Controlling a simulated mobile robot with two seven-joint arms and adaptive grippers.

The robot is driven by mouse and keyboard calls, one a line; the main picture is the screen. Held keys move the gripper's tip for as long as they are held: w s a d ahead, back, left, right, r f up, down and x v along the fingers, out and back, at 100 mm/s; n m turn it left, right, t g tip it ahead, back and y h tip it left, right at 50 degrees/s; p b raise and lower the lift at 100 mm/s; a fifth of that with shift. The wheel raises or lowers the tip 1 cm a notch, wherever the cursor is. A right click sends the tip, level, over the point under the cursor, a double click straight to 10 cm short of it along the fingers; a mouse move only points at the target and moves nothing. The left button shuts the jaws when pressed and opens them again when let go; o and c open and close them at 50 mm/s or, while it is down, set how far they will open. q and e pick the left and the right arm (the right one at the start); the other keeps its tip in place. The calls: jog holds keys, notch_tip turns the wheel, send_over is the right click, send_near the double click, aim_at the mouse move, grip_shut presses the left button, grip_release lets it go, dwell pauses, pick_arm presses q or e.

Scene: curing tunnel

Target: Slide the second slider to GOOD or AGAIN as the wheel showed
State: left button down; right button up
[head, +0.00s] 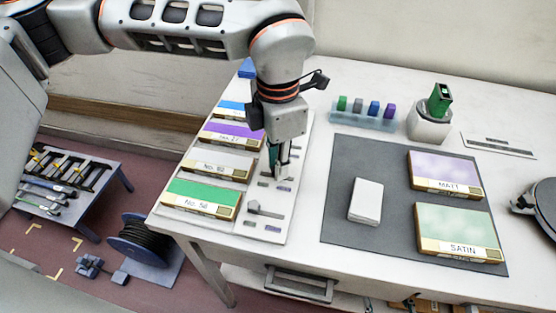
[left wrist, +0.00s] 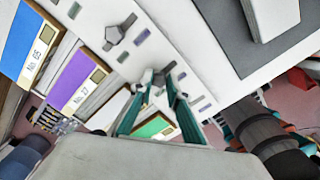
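The white slider board (head: 296,175) lies along the left part of the table, beside a row of numbered panels. A grey slider knob (head: 258,208) stands near the green No. 58 panel (head: 203,197). My left gripper (head: 278,172) points down over the board, about level with the pale No. 92 panel (head: 218,165). In the left wrist view its green fingers (left wrist: 160,82) are apart, with a small grey knob (left wrist: 160,77) at or between their tips; contact cannot be told. Another knob (left wrist: 115,36) stands farther up the board. Slider lettering is unreadable. My right gripper is not seen.
A dark mat (head: 340,165) holds a white block (head: 366,201) and the MATT (head: 446,168) and SATIN (head: 458,226) panels. Behind are a rack of coloured pieces (head: 363,119) and a white stand with a green device (head: 430,128). A round dark-rimmed object (head: 546,205) is cut off at right.

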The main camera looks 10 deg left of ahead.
aim_at(265, 173)
pick_arm(q)
jog(key=shift+a+r+p, duration=0.1)
jog(key=shift+a+p, duration=0.45)
jog(key=shift+a, duration=0.8)
jog(key=shift+d, duration=0.1)
jog(key=c, duration=2.2)
grip_release()
jog(key=shift+o, duration=1.4)
notch_tip(265, 173, up, 12)
